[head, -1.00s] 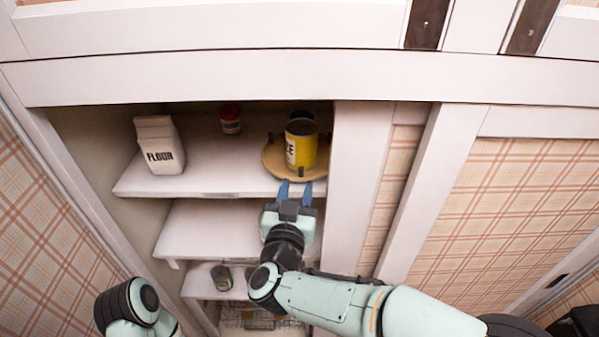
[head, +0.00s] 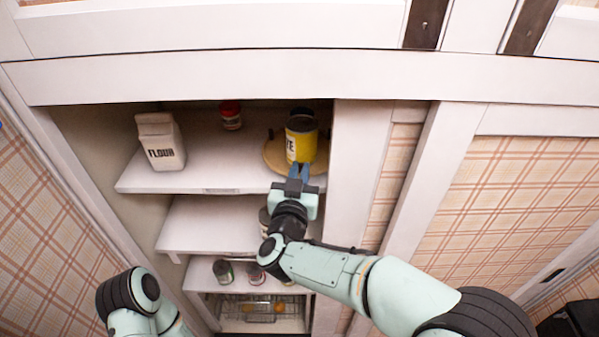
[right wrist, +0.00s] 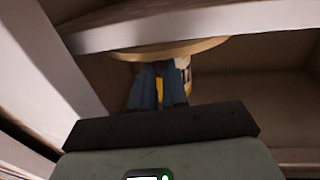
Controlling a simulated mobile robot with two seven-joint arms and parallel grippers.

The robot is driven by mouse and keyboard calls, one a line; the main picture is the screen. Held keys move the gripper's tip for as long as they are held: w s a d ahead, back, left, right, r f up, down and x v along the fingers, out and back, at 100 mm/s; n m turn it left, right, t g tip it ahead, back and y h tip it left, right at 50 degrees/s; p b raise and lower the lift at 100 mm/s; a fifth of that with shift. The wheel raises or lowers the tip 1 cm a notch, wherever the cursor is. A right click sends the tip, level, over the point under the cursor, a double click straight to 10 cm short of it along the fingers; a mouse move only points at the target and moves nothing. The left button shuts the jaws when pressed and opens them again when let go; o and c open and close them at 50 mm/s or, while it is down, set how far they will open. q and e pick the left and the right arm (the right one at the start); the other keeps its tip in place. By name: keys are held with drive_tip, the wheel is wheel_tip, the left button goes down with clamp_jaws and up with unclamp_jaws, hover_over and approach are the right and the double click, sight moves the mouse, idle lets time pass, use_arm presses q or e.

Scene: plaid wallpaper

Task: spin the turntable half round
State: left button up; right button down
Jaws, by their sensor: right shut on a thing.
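The turntable (head: 273,158) is a round tan disc on the right end of the top cupboard shelf. A yellow can (head: 302,141) with a white label stands upright on it. My right gripper (head: 301,172) is at the turntable's front rim, its blue fingers closed on a peg that they hide. In the right wrist view, the fingers (right wrist: 159,84) are close together against the turntable's edge (right wrist: 170,49), with the can (right wrist: 187,76) behind them. Part of my left arm shows at lower left of the head view; its gripper is out of view.
A flour carton (head: 160,143) stands at the left of the top shelf, and a red-lidded jar (head: 231,115) at the back. A dark item is partly hidden behind the can. The cupboard's upright (head: 355,170) is close on the right. Lower shelves hold several jars (head: 224,271).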

sight(313, 172)
drive_tip(key=shift+w+d+b, duration=0.2)
drive_tip(key=shift+d+b, duration=0.1)
drive_tip(key=shift+d, duration=1.2)
drive_tip(key=c, duration=1.1)
unclamp_jaws()
drive_tip(key=shift+c, duration=0.2)
use_arm(q)
drive_tip(key=shift+s+f, duration=0.3)
drive_tip(key=shift+f, duration=0.1)
use_arm(e)
drive_tip(key=shift+a, duration=0.1)
